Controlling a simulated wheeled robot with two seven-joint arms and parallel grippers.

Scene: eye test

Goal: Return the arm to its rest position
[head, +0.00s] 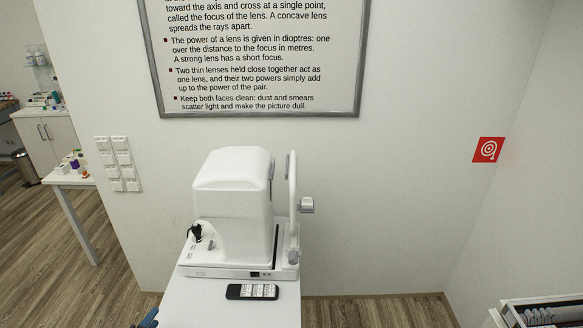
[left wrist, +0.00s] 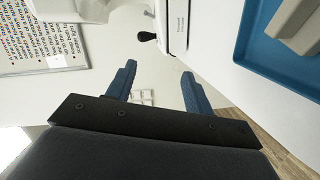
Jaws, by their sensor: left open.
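My left gripper (head: 148,318) shows only as a bit of blue finger at the bottom edge of the head view, left of the white table (head: 230,308). In the left wrist view its two blue fingers (left wrist: 158,88) are spread apart, with nothing between them. The rest of the left arm is out of the head view. My right gripper is in neither view.
A white eye-testing machine (head: 232,195) stands on the table, with a black remote (head: 252,292) in front. The left wrist view shows a blue tray (left wrist: 262,62) holding a grey object. A side table (head: 68,178) stands left; an open container (head: 540,312) is lower right.

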